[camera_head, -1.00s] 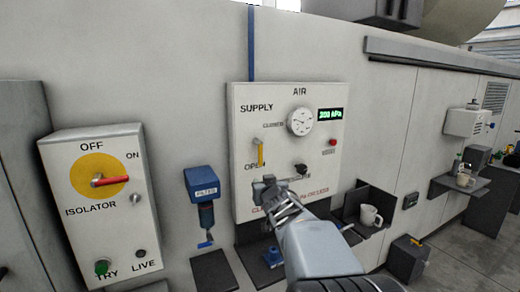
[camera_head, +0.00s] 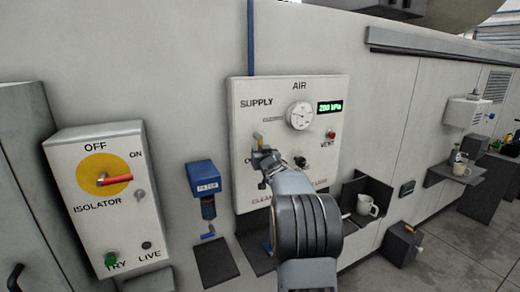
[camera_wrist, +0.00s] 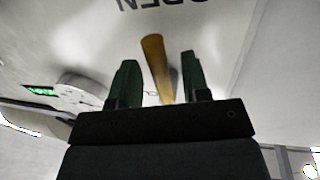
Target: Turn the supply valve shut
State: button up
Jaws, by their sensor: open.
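The supply valve's yellow lever (camera_head: 258,136) is on the white AIR panel (camera_head: 320,180), below the word SUPPLY. In the head view only its upper end shows; my gripper hides the rest. In the wrist view the lever (camera_wrist: 156,66) lies between my two green fingertips, with a gap visible on each side. The word OPEN shows upside down near its far end. My gripper (camera_head: 262,158) is open at the lever; it also shows in the wrist view (camera_wrist: 157,78). I cannot tell whether a finger touches the lever.
A round gauge (camera_head: 299,116), a green-lit display (camera_head: 330,107) and a red vent button (camera_head: 331,134) are right of the lever. The isolator box (camera_head: 105,200) and a blue filter (camera_head: 203,176) are to the left.

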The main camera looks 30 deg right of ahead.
jog(key=shift+w+d, duration=0.2)
jog(key=shift+w, duration=0.4)
grip_shut()
